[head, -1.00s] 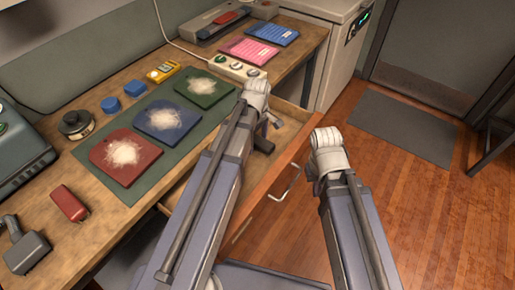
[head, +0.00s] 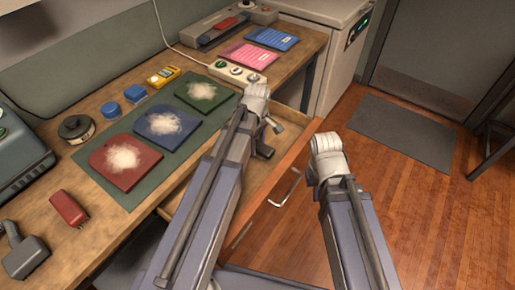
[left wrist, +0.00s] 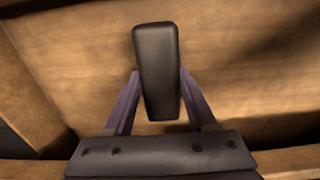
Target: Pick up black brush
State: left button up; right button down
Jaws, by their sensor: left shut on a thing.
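The black brush (left wrist: 158,70) shows in the left wrist view as a dark, rounded block over the wooden floor of the open drawer (left wrist: 230,60). My left gripper (left wrist: 158,88) is shut on its sides, one finger on each side. I cannot tell whether the brush touches the drawer floor. In the head view my left arm reaches down into the drawer (head: 290,172), and a dark piece beside the wrist (head: 264,150) may be the brush or gripper. My right arm stands to the right of the drawer; its fingers are hidden.
On the bench lie a red board (head: 125,160), a blue board (head: 166,124) and a green board (head: 204,92) with white powder, on a green mat. A power strip (head: 237,73) lies behind the drawer.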

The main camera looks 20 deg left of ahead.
aim_at(257, 144)
pick_arm(q)
grip_shut()
jog(key=shift+r, duration=0.15)
notch_tip(257, 144, up, 10)
jog(key=p, duration=1)
